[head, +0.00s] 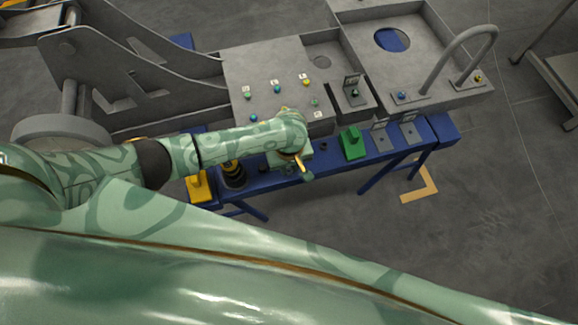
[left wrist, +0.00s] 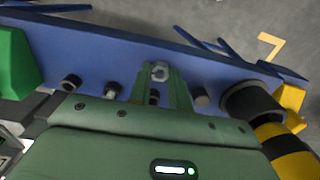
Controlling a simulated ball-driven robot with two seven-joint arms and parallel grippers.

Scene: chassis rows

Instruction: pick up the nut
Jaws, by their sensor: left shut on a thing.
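My left gripper (head: 303,170) is over the blue bench in the head view, its arm reaching in from the left. In the left wrist view its two green fingers (left wrist: 161,76) are shut on a small grey metal nut (left wrist: 160,71), held at the fingertips. Behind the nut is the blue bench top (left wrist: 120,45); I cannot tell whether the nut touches it. The head view does not show the nut clearly, as the hand covers that spot. My right gripper is not in view.
The blue bench (head: 335,165) carries a green block (head: 351,143), a yellow block (head: 199,187) and a black holder (left wrist: 245,100) beside the fingers. Several small dark cylinders (left wrist: 70,83) stand near. A grey chassis (head: 262,65) with coloured fittings lies behind.

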